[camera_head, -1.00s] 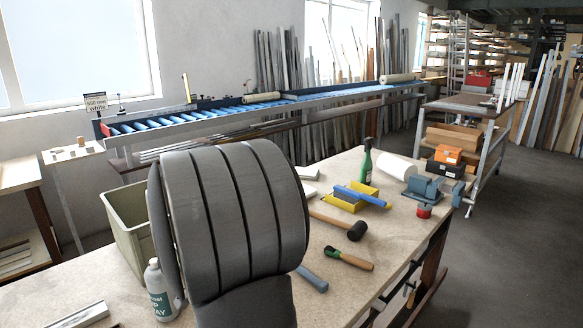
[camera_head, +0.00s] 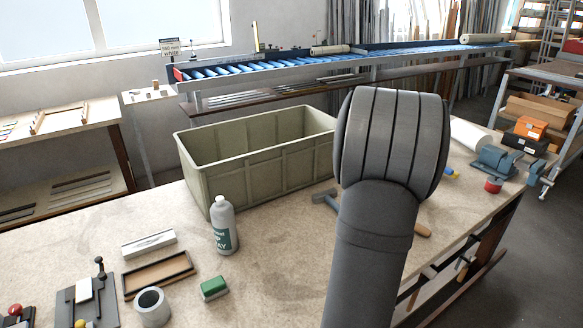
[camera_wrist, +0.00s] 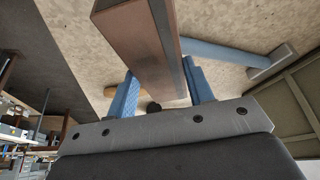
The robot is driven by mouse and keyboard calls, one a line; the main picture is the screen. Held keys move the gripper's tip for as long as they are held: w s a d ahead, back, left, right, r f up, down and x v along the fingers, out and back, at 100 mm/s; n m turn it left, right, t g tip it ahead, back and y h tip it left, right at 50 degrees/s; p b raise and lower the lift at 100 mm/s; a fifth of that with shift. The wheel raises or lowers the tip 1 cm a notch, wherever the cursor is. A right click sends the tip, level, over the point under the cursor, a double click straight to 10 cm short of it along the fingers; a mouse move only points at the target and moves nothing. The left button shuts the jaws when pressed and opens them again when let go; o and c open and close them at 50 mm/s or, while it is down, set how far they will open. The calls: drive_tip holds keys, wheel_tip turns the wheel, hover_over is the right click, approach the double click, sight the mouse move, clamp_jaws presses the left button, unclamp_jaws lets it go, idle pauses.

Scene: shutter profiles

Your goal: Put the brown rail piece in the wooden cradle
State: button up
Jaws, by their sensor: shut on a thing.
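My gripper (camera_wrist: 163,90) shows in the wrist view with its two blue fingers on either side of a brown rail piece (camera_wrist: 143,40). It is shut on the rail, which extends away toward the top of that view, above the bench top. In the head view my own arm hides the gripper and the rail. A low wooden holder with raised ends (camera_head: 58,117), on the side bench at the far left, looks like the wooden cradle. It appears empty and is well away from my arm, but is too small to be sure of.
A green-grey bin (camera_head: 262,162) stands on the bench left of my arm, with a spray bottle (camera_head: 223,226) before it. A black-edged wooden tray (camera_head: 158,273), a tape roll (camera_head: 152,307) and a green-topped block (camera_head: 214,288) lie at front left. A blue-handled tool (camera_wrist: 232,54) lies below the rail.

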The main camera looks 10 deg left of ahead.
drive_tip(key=shift+a, duration=0.1)
drive_tip(key=s+a+r+m, duration=0.1)
drive_tip(key=s+a, duration=0.1)
drive_tip(key=a, duration=0.8)
drive_tip(key=s+a+r+m, duration=0.1)
drive_tip(key=s+a, duration=0.2)
drive_tip(key=a, duration=0.6)
drive_tip(key=s+a+r+m+h, duration=0.1)
drive_tip(key=s+a+r, duration=0.1)
drive_tip(key=s+a, duration=0.75)
drive_tip(key=s+a+r+m+h, duration=0.1)
drive_tip(key=s+a+r+m, duration=0.15)
drive_tip(key=s+a, duration=0.7)
drive_tip(key=a+g, duration=0.1)
drive_tip(key=a, duration=1.8)
drive_tip(key=f, duration=0.4)
drive_tip(key=s+f, duration=0.1)
drive_tip(key=f, duration=0.1)
drive_tip(key=shift+f, duration=0.2)
drive_tip(key=shift+d+f, duration=0.1)
drive_tip(key=shift+f, duration=1.85)
drive_tip(key=shift+f, duration=0.35)
drive_tip(key=shift+f, duration=0.25)
